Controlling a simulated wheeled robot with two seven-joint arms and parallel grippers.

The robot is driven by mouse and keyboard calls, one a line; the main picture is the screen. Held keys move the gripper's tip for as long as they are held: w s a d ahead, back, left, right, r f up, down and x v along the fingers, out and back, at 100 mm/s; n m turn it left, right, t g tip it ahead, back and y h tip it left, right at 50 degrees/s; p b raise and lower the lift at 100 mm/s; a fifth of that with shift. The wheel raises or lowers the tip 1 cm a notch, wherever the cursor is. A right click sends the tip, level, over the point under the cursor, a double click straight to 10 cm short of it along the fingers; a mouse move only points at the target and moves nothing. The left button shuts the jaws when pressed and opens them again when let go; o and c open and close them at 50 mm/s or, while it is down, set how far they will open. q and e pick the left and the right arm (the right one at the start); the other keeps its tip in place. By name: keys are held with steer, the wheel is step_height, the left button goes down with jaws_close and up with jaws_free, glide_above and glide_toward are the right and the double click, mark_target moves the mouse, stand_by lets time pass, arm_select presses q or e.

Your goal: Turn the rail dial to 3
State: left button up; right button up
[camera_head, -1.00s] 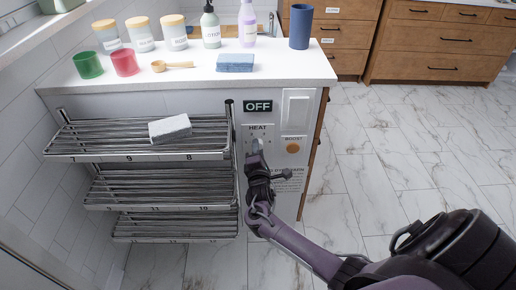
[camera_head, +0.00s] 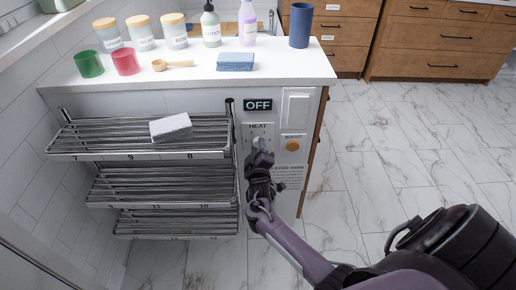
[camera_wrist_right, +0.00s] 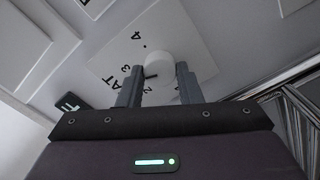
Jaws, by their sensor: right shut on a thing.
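The rail dial (camera_head: 257,142) is a round white knob on the HEAT plate (camera_head: 269,131), on the end panel of the counter. My right gripper (camera_head: 259,151) is at the dial. In the right wrist view the dial (camera_wrist_right: 158,67) sits between the two fingertips of my right gripper (camera_wrist_right: 159,75), which is shut on it. A short dark mark shows on the knob's left side. The numbers 4, 3 and 2 show around that side; I cannot tell exactly which one the mark meets. The display (camera_head: 257,105) above reads OFF. My left gripper is not in view.
A white switch (camera_head: 297,110) and an orange BOOST button (camera_head: 293,146) are right of the dial. Cups and bottles stand on the counter (camera_head: 190,72). The floor at right is clear.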

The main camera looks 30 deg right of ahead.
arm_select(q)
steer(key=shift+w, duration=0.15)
arm_select(e)
steer(key=shift+m, duration=1)
steer(key=o, duration=1)
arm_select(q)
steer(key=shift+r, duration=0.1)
arm_select(e)
steer(key=shift+s, duration=0.1)
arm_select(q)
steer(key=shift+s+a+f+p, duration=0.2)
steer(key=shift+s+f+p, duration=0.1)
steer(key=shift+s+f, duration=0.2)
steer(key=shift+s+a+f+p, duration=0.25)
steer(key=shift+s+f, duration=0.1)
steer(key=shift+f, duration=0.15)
arm_select(e)
steer(key=v, duration=0.7)
steer(key=shift+s+a, duration=0.25)
